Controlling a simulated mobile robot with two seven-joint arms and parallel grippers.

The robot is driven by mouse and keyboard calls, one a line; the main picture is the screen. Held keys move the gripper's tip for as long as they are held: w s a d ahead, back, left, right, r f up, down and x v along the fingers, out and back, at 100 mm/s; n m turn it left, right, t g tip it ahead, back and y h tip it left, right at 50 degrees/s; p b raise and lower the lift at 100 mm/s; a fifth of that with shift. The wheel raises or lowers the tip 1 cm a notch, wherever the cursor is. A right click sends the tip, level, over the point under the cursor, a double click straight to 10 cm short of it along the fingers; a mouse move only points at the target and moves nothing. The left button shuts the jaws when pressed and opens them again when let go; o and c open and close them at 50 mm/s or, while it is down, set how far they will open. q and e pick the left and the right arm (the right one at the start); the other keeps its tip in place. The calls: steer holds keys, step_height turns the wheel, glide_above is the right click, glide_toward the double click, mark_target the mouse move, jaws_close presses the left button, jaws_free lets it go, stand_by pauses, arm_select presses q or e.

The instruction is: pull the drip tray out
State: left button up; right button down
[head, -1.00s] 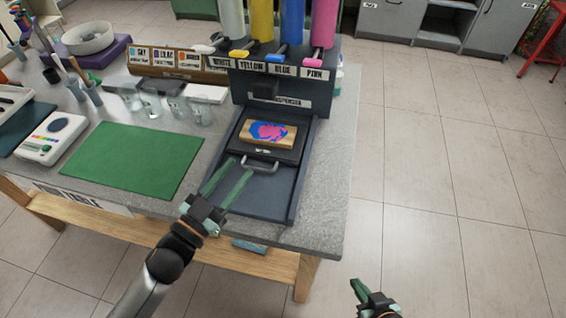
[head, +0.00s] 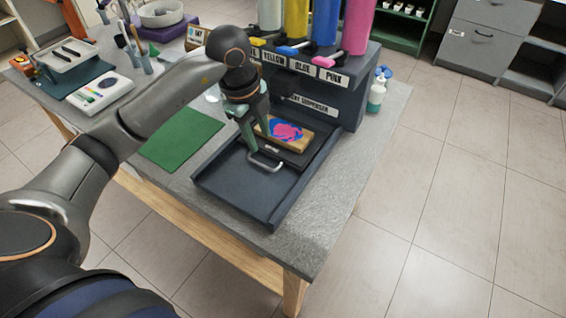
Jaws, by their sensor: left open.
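The drip tray (head: 289,156) is a dark plate with a pale metal bar handle (head: 264,163) at its front. It sits in the dark, raised-edge base (head: 235,187) of the ink dispenser (head: 328,92). A wooden block (head: 307,140) with pink and blue paint lies on the tray. My left gripper (head: 259,141) is open and points down, its green fingers just behind the handle and by the block's left end. I cannot tell whether a finger touches either one. The gripper hides the tray's left part. My right gripper is out of view.
White, yellow, blue and pink bottles (head: 326,22) stand above the dispenser. A green mat (head: 181,136) lies to the left, and a spray bottle (head: 377,90) stands behind on the right. The grey table's (head: 318,215) front right corner is clear.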

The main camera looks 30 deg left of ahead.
mark_target(264, 165)
arm_select(q)
steer(key=shift+n+y, duration=0.3)
steer(key=f, duration=0.4)
steer(key=w+f, duration=0.1)
steer(key=f, duration=0.3)
steer(key=w+a+f, duration=0.1)
steer(key=f, duration=0.2)
steer(key=shift+w+f, duration=0.25)
steer(key=shift+f, duration=0.15)
steer(key=shift+c, duration=0.2)
jaws_close()
stand_by(0.5)
